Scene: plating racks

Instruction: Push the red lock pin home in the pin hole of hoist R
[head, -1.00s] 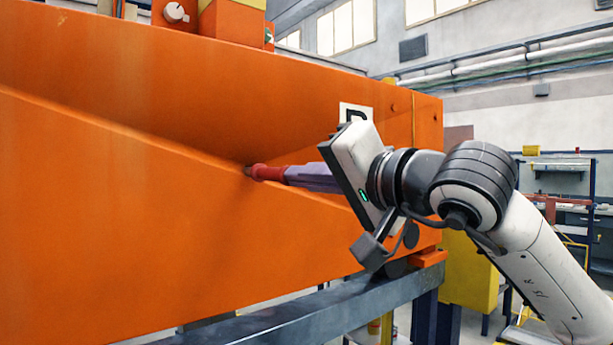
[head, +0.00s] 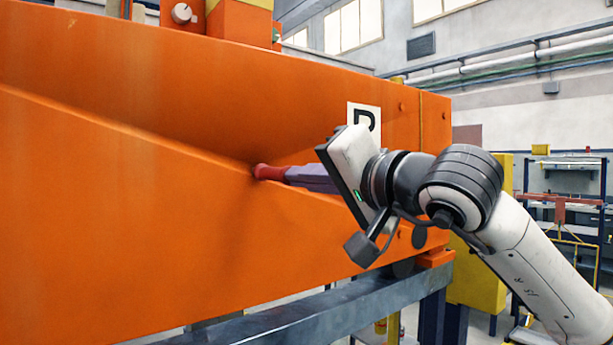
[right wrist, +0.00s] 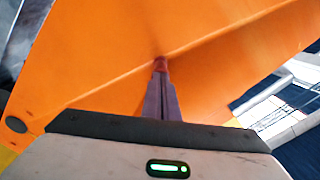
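The red lock pin (head: 268,172) sits at the orange side of hoist R (head: 120,200), below and left of the white label with a dark letter R (head: 364,117). Its wide red collar is up against the orange face, with no shank visible between them. My right gripper (head: 290,175) has its purple-grey fingers closed together on the pin's outer end, in line with it. In the right wrist view the pin (right wrist: 161,63) shows as a small red end beyond the fingers. The pin hole is hidden behind the collar. My left gripper is not in view.
A grey-blue steel beam (head: 340,312) runs under the hoist. A yellow cabinet (head: 478,275) stands behind my right forearm. Shelving (head: 565,180) is at the far right. Open floor lies between them.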

